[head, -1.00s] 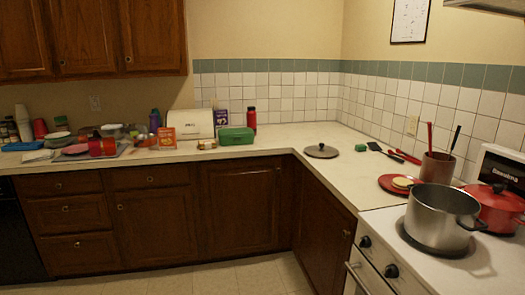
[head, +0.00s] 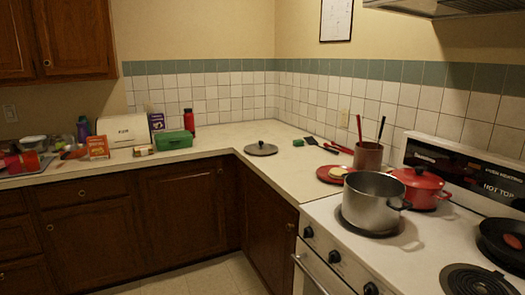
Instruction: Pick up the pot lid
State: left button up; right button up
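The pot lid (head: 261,149) is a flat grey metal disc with a small dark knob. It lies knob up on the counter near the inner corner. An open silver pot (head: 368,207) stands on the stove to the right of it. Neither of my grippers shows in the head view.
A green box (head: 174,140) and a red bottle (head: 189,123) stand left of the lid. A green sponge (head: 298,142), black spatula (head: 311,141) and red plate (head: 330,174) lie to its right. A red pot (head: 418,187) is on the stove. Counter in front of the lid is clear.

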aim_at(260, 149)
jog(key=z, duration=0.3)
jog(key=i+j+z, duration=0.6)
jog(key=j+z, duration=0.2)
